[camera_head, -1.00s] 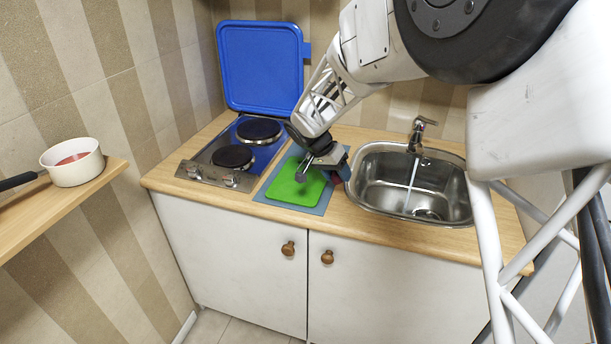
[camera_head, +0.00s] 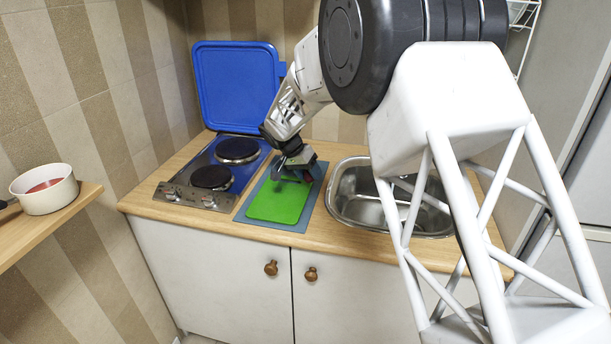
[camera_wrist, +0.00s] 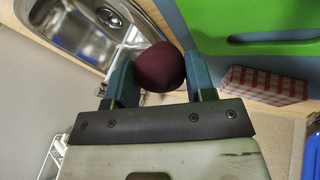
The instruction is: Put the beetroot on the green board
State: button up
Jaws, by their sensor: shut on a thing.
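The beetroot (camera_wrist: 160,66), a dark purple-red ball, sits between the two teal fingers of my gripper (camera_wrist: 162,80) in the wrist view. The gripper is shut on it. In the head view my gripper (camera_head: 294,170) is over the back part of the green board, and the beetroot cannot be made out there. The green board (camera_head: 277,204) lies flat on a blue-grey mat on the worktop, its front part bare. In the wrist view the green board (camera_wrist: 250,28) is at the top right, apart from the beetroot.
A red checked block (camera_wrist: 262,85) lies near the board. The sink (camera_head: 350,200) is right of the board. The hob (camera_head: 213,178) is to its left, with its blue lid (camera_head: 238,85) raised. A white pan (camera_head: 45,192) stands on a side shelf at far left.

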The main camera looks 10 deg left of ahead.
send_over(306, 184)
jog(key=shift+w+a+f, duration=0.1)
jog(key=shift+w+f, duration=0.05)
jog(key=shift+f, duration=0.1)
dwell(0.4)
jog(key=shift+f, duration=1.75)
jog(key=shift+f, duration=0.35)
jog(key=o, duration=0.7)
jog(key=shift+f, duration=0.15)
jog(key=shift+c, duration=0.2)
jog(key=shift+f, duration=0.1)
